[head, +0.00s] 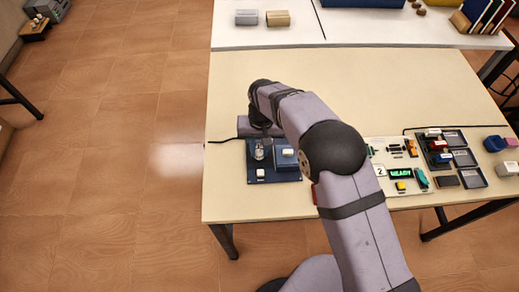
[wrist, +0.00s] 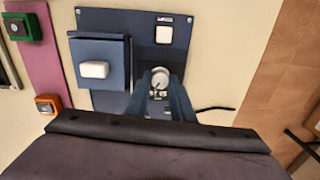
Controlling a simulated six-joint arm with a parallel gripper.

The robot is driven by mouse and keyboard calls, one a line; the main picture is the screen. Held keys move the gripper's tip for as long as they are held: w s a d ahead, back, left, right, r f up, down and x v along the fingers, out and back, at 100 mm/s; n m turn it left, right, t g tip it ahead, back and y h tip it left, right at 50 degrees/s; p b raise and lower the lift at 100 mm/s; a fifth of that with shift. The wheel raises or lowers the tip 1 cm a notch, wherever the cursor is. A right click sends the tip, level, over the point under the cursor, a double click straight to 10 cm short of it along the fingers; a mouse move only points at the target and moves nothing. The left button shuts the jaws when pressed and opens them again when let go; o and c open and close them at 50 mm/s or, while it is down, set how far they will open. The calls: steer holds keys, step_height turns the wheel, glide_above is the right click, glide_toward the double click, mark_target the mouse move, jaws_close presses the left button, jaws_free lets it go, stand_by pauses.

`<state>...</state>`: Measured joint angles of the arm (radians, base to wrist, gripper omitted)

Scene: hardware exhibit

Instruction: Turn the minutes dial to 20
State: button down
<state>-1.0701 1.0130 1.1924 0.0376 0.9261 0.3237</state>
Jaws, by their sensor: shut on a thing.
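A dark blue panel (head: 254,177) lies on the cream table, and it also shows in the wrist view (wrist: 113,20). A round silvery dial (wrist: 160,76) with a dark pointer mark sits on it; in the head view the dial (head: 259,153) is small. My gripper (wrist: 160,84) is shut on the dial, with one finger at each side. Small silver parts show just below the dial, between the fingers. The scale numbers are too small or hidden to read, so the dial's setting cannot be told.
On the panel are a white square button (wrist: 164,35) and a raised blue box (wrist: 88,50) with a white button (wrist: 94,69). To the right in the head view are a board with a green "READY" display (head: 401,174) and dark trays (head: 474,180). A cable (wrist: 215,109) lies beside the panel.

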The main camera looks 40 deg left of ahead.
mark_target(260, 152)
steer(key=shift+m, duration=1.4)
steer(key=c, duration=1.5)
jaws_free()
steer(key=shift+c, duration=0.2)
steer(key=shift+r+b, duration=0.1)
steer(key=shift+b, duration=0.2)
steer(key=shift+d+r+b, duration=0.15)
steer(key=shift+r+b, duration=0.85)
steer(key=shift+r, duration=2.65)
